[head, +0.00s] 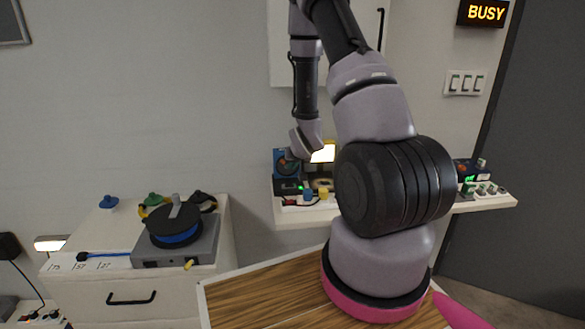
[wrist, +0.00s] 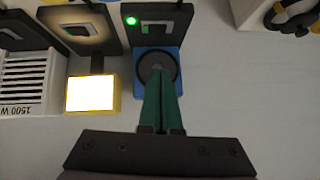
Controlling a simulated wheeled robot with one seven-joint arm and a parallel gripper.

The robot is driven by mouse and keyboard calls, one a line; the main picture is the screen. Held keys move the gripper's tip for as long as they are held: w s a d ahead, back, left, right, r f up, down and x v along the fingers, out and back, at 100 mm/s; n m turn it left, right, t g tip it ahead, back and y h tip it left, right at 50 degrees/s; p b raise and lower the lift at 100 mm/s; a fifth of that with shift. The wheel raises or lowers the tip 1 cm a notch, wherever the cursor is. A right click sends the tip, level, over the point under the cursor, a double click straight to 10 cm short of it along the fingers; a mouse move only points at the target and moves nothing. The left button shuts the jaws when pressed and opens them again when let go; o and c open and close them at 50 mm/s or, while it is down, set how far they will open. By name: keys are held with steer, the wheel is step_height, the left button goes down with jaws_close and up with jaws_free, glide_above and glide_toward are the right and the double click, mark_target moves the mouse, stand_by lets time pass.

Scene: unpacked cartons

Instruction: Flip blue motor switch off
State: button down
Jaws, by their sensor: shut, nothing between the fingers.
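The blue motor (wrist: 141,88), with a dark round disc on its face, is in the wrist view; it also shows on the wall shelf in the head view (head: 279,157). Its dark switch panel (wrist: 178,34) adjoins it, with a grey-green rocker and a lit green light (wrist: 131,20). The green light (head: 300,188) also shows in the head view. My gripper (wrist: 159,70) has its green fingers shut and empty. The tips overlap the motor's disc; I cannot tell whether they touch. In the head view my arm's end is at the motor, its fingers not clear.
A lit yellow lamp (wrist: 93,111) with its own dark switch panel (wrist: 80,26) stands beside the motor. A white heater marked 1500 W (wrist: 30,82) is at the left. The shelf (head: 300,216) is crowded. A reel (head: 172,222) sits on a cabinet at left.

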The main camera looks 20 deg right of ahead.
glide_above(288, 188)
steer(key=f, duration=0.4)
steer(key=shift+s+d+f, duration=0.15)
steer(key=shift+s+d, duration=0.1)
steer(key=shift+s, duration=0.1)
steer(key=f, duration=0.3)
steer(key=shift+w+a+f, duration=0.1)
steer(key=shift+w+f, duration=0.15)
steer(key=shift+w, duration=0.1)
steer(key=shift+f, duration=0.45)
